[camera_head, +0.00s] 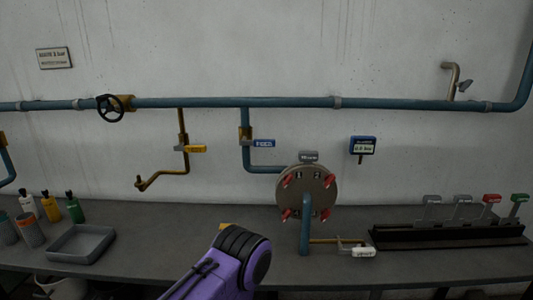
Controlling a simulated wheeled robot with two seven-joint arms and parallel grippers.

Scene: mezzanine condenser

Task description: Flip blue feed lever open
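The blue lever (264,143) has a small pale label too small to read surely. It sticks out level to the right from a brass valve (245,134) on a short vertical blue pipe, so it lies across that pipe. The pipe bends below it toward a round flanged condenser end (317,187) with red clamps. A purple arm link of mine rises from the bottom edge, left of the middle, well below the lever. No gripper fingers show in the head view. Nothing visible touches the lever.
A yellow lever (196,149) is left of the blue one; a white lever (363,252) is low right. A grey tray (82,244) and bottles stand left on the bench. A dark rack (447,236) with tagged levers stands right. The wall before the blue lever is unobstructed.

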